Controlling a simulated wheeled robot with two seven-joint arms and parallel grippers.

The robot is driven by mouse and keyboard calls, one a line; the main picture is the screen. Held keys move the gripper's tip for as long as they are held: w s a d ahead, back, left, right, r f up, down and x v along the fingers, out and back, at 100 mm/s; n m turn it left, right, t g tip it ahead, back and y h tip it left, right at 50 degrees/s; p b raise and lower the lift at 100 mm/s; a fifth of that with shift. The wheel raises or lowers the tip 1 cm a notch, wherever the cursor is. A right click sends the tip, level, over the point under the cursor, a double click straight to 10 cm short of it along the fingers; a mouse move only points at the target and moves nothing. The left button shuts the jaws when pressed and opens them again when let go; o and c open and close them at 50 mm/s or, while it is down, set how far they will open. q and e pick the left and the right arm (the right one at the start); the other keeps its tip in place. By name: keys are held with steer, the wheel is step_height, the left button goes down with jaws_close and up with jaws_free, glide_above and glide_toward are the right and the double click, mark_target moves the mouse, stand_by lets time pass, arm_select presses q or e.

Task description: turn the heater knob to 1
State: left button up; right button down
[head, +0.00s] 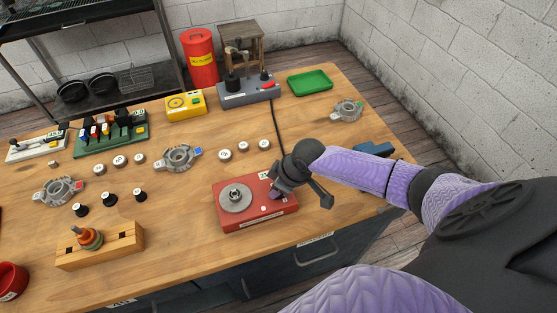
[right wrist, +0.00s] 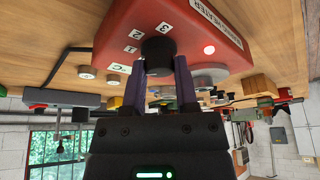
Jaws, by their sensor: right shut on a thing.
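The red heater (head: 228,221) sits near the front edge of the wooden bench, with a round metal plate (head: 236,197) on its top. Its dark round knob (right wrist: 158,49) shows in the right wrist view, beside small white number labels (right wrist: 131,49). Which number the knob points to cannot be told. My left gripper is not in view.
A black cable (head: 276,125) runs from the grey press base. A green tray (head: 310,82) is at the back right.

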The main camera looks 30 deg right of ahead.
steer(key=shift+m+p, duration=0.5)
steer(key=shift+p, duration=0.05)
steer(key=shift+c, duration=1.8)
jaws_free()
steer(key=shift+r, duration=0.1)
steer(key=p+v, duration=0.3)
steer(key=v, duration=0.6)
steer(key=shift+s+r, duration=0.3)
steer(key=shift+a, duration=0.1)
